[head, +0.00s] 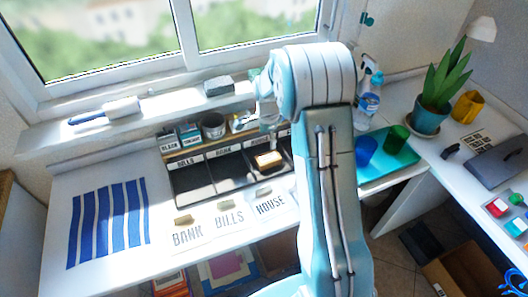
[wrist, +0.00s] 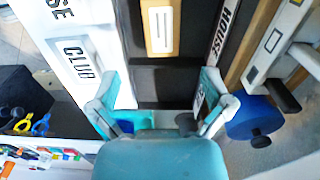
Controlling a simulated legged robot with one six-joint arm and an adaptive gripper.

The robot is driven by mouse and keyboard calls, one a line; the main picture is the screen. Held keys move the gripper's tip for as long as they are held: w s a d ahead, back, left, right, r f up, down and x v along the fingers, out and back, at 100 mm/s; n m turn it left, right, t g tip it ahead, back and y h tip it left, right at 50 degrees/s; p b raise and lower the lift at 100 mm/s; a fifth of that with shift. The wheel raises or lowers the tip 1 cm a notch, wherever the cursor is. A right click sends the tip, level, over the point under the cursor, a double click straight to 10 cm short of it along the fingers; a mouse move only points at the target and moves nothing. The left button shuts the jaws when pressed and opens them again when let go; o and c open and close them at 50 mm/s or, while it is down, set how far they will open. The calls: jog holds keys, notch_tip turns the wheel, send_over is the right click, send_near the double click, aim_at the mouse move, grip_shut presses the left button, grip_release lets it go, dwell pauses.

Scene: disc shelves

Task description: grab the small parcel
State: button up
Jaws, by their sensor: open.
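The small parcel (head: 269,160) is a tan box with a pale label on top. It lies in a dark compartment of the sorting tray (head: 205,183), towards the tray's right end. In the wrist view the parcel (wrist: 160,28) shows at the top middle, beyond my fingertips and apart from them. My gripper (wrist: 160,108) is open, its two pale blue fingers spread wide with nothing held between them. In the head view my arm covers the right end of the tray, and the fingertips cannot be made out clearly.
Cards reading BANK, BILLS and HOUSE lie before the tray. A tin (head: 213,127) and small boxes stand behind it. Right of my arm are a bottle (head: 367,106), a teal tray (head: 378,180) with cups, and a potted plant (head: 427,119). A striped cloth (head: 108,222) lies left.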

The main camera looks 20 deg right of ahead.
send_over(268, 157)
jog(key=f, duration=0.5)
jog(key=shift+s+a, duration=0.25)
jog(key=shift+a, duration=0.05)
jog(key=f, duration=0.5)
jog(key=shift+w+d+f, duration=0.25)
jog(key=shift+d+f, duration=0.1)
jog(key=c, duration=1.1)
